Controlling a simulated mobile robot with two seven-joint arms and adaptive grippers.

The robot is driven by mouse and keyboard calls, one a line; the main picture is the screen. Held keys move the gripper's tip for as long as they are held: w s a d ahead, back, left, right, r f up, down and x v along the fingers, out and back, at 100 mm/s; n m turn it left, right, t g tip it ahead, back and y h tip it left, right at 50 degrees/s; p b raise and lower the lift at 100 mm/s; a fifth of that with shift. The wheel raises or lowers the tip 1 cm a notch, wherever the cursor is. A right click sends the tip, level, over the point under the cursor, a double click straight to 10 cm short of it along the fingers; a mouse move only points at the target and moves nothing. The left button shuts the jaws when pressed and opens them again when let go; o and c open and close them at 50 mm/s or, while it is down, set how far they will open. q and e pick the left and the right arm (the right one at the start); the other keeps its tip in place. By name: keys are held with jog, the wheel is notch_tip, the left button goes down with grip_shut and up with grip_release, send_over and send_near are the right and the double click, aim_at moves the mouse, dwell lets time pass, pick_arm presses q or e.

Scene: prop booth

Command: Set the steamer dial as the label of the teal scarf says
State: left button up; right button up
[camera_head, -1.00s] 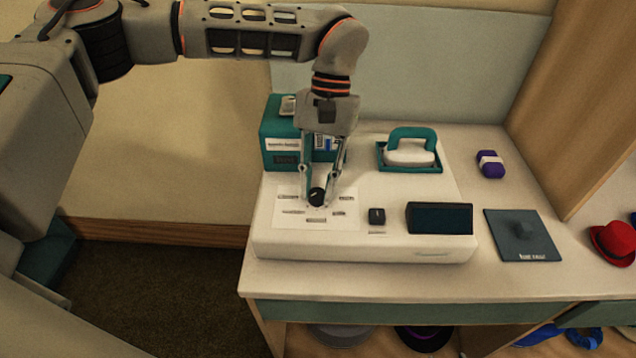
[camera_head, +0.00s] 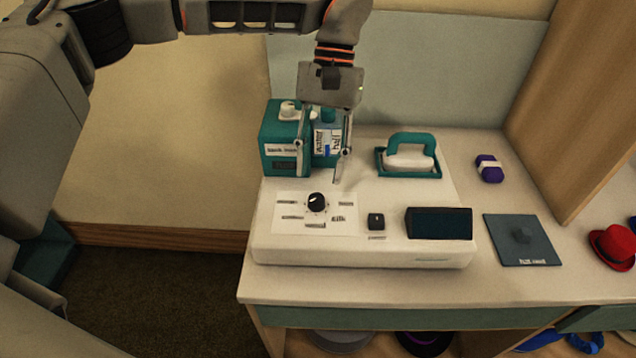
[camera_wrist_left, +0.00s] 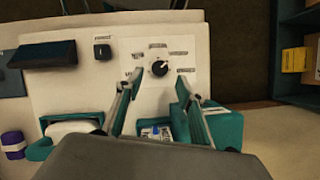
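The steamer (camera_head: 365,252) is a white panel unit on the table. Its black dial (camera_head: 317,202) stands on a white label plate with several small markings around it. A pale pointer mark on the dial faces the upper left in the head view. The dial also shows in the left wrist view (camera_wrist_left: 160,68). My left gripper (camera_head: 320,180) is open and empty, above and behind the dial and apart from it. In the left wrist view its fingers are spread wide below the dial. The marking words are too small to read. I see no teal scarf or right gripper.

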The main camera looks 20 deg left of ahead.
pick_arm(q)
jog(key=v, duration=0.6)
jog(key=shift+w+r, duration=0.2)
jog(key=shift+r, duration=0.1)
jog(key=shift+a, duration=0.1)
